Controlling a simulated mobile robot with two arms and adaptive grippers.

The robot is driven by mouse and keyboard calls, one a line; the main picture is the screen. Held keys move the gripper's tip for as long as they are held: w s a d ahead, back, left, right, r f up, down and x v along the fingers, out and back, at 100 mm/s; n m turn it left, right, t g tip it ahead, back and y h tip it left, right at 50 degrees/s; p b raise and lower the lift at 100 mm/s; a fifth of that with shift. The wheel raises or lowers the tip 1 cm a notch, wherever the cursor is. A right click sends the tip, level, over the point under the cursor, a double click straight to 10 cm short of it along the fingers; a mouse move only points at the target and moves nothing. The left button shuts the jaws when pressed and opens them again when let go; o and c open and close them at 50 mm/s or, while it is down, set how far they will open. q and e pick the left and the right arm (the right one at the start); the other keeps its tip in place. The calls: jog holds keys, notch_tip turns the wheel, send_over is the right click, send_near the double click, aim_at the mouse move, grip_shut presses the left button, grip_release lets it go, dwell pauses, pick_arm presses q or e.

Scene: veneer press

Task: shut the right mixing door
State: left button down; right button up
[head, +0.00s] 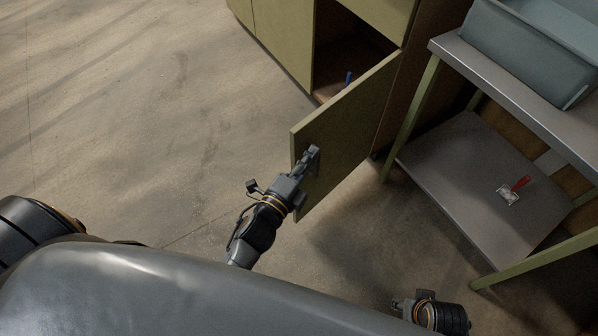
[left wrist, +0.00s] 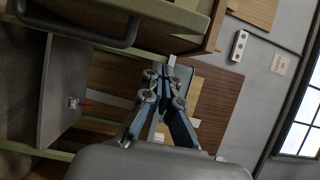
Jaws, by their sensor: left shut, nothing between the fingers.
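The right mixing door (head: 352,122) is an olive-green panel, standing wide open in the head view. It is hinged at its right end on the cabinet, and its free edge points toward me. My left gripper (head: 312,154) is shut and empty in front of the door's outer face, near the free edge. I cannot tell whether it touches the door. Its closed fingers (left wrist: 168,75) show in the left wrist view.
The cabinet (head: 275,40) is open behind the door, with a blue item (head: 348,78) inside. A metal table (head: 510,85) with a grey bin (head: 535,45) stands to the right. Its lower shelf (head: 460,160) holds a red-handled tool (head: 512,191). Floor left of the door is clear.

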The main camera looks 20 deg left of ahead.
aim_at(297, 149)
pick_arm(q)
jog(key=shift+w+a+f, duration=0.1)
jog(key=shift+w+a, duration=0.2)
jog(key=shift+a, duration=0.55)
jog(key=shift+w+a, duration=0.3)
jog(key=shift+a, duration=0.55)
jog(key=shift+a, duration=0.1)
